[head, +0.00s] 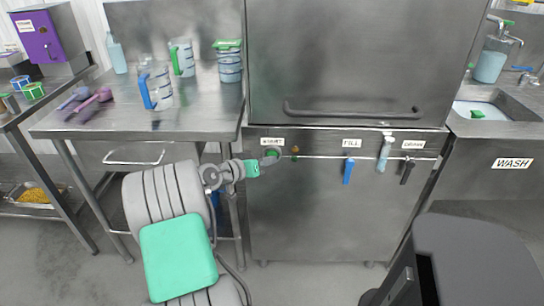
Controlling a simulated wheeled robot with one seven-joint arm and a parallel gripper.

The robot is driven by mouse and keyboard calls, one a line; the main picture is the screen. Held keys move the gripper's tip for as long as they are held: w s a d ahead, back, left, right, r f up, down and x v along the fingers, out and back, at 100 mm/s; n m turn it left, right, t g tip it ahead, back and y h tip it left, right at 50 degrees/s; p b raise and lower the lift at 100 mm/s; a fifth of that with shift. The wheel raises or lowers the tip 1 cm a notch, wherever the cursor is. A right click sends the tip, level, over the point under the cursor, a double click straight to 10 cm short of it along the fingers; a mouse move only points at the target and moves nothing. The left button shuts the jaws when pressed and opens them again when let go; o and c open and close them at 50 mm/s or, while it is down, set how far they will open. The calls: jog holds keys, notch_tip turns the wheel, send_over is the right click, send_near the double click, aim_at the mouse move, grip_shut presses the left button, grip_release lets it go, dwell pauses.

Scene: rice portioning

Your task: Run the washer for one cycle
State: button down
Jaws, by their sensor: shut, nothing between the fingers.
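The steel washer (320,215) stands in the middle of the head view. Its large upper door or hood (350,60) is down, with a long bar handle (352,112) near its lower edge. The front panel below carries a START label (272,141), a FILL label (351,143) over a blue lever (348,171), and a DRAIN label (413,145) over a black lever (406,172). My gripper (271,157) is shut and empty, with its tips right at the START control. They largely cover that control; I cannot tell whether they touch or press it. A small amber spot (295,149) shows beside it.
A steel table at left (205,105) holds measuring jugs (157,88), stacked green-topped containers (229,62) and purple scoops (98,98). A pale bottle (384,153) hangs at the washer's front. A WASH sink (510,120) stands at right. Open floor lies before the washer.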

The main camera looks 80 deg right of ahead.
jog(key=shift+w+d, duration=0.1)
jog(key=shift+d, duration=0.4)
dwell(0.4)
jog(key=shift+a, duration=0.15)
jog(key=shift+s+a, duration=0.2)
jog(key=shift+a, duration=0.55)
jog(key=shift+s+a, duration=0.2)
jog(key=shift+a, duration=0.6)
jog(key=shift+s+a, duration=0.15)
jog(key=shift+a, duration=0.7)
jog(key=shift+s+a, duration=0.2)
jog(key=shift+a, duration=0.6)
